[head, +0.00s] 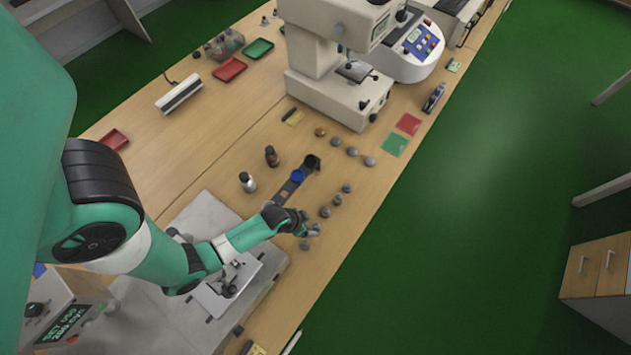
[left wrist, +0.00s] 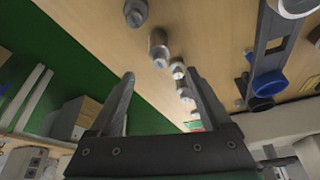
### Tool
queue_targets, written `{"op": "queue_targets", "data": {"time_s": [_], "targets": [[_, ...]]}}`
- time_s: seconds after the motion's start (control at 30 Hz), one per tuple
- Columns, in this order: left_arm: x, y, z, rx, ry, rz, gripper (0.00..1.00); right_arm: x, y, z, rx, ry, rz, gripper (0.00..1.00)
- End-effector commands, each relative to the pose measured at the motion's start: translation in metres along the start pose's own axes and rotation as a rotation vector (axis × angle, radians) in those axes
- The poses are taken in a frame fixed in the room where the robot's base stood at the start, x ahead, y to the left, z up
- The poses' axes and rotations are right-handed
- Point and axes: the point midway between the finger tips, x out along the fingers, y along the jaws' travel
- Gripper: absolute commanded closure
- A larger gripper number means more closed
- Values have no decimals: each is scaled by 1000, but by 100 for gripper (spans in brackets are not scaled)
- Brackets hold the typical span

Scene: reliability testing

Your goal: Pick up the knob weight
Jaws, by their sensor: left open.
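Several small grey metal weights stand in a row near the table's right edge, and I cannot tell which one the task means. In the head view, one knob weight (head: 325,212) stands just beyond my left gripper (head: 309,227), with another (head: 337,199) further along. In the left wrist view, a knobbed weight (left wrist: 158,46) stands ahead of the open left gripper (left wrist: 160,76), and another (left wrist: 136,12) is at the top edge. Smaller weights (left wrist: 177,69) show between the fingers. The left gripper is empty. The right gripper is not in view.
A dark bar with a blue cap (head: 297,176) lies left of the row. A microscope-like instrument (head: 330,95) stands beyond. The table's right edge drops to green floor.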

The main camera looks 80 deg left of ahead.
Motion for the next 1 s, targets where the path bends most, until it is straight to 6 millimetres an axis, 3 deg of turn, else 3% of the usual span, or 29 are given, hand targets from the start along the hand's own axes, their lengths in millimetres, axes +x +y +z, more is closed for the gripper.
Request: {"op": "queue_targets", "data": {"time_s": [0.03,0.1,0.37,0.63,0.9,0.93,1.0], "targets": [[20,0,3,1,2,0,18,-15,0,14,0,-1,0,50],[33,0,3,1,1,0,18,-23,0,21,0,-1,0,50],[43,0,0,1,2,0,18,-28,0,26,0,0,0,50],[87,1,2,0,1,0,18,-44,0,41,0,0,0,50],[90,1,0,0,3,0,18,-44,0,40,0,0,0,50],[90,1,0,0,3,0,20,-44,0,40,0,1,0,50],[90,1,0,0,3,0,33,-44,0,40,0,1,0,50]]}}
